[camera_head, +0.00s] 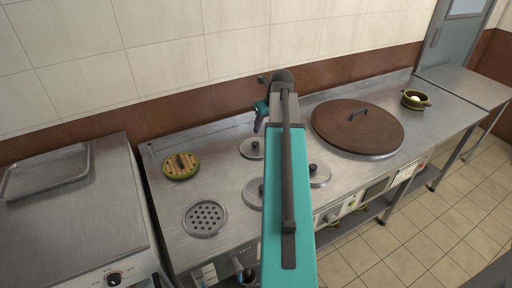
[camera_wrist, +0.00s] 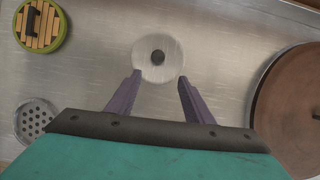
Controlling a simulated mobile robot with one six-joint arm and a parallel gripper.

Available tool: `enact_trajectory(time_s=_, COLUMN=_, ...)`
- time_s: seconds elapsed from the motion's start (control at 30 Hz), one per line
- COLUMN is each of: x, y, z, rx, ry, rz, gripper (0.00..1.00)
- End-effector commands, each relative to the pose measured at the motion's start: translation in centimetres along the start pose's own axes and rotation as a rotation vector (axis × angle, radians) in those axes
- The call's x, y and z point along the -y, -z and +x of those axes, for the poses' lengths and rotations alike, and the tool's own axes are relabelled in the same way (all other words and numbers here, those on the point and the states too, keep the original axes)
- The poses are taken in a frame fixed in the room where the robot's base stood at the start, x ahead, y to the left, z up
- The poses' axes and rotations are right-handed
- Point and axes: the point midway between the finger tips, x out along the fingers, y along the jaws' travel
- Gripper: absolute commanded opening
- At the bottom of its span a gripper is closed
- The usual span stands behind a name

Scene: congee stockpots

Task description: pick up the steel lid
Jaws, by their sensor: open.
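A round steel lid with a dark knob (camera_wrist: 158,57) lies flat on the steel counter in the wrist view, just beyond my gripper (camera_wrist: 160,77). My gripper's purple fingers are open and empty, their tips apart on either side below the knob. In the head view my gripper (camera_head: 259,126) hangs above the back of the counter, partly hidden by my arm. Beneath it is a steel lid (camera_head: 249,150), seemingly the same one. Two more steel lids, a front one (camera_head: 251,195) and a right one (camera_head: 320,175), lie nearby, partly behind my arm.
A large brown lid (camera_head: 358,128) covers much of the counter to the right, with a small pot (camera_head: 415,100) beyond. At left are a green-rimmed round item with wooden slats (camera_head: 181,166) and a perforated steel disc (camera_head: 205,217). A tiled wall (camera_head: 190,60) stands behind.

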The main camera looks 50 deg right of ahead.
Motion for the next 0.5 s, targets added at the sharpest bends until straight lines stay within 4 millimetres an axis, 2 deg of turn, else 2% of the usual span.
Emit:
enact_trajectory(time_s=0.17, x=-0.5, y=-0.2, z=1.2, rx=-0.001, ry=-0.003, rz=-0.006, gripper=0.47)
enact_trajectory(time_s=0.5, x=-0.8, y=-0.3, z=5.0, rx=-0.002, ry=-0.005, rz=-0.009, gripper=0.47)
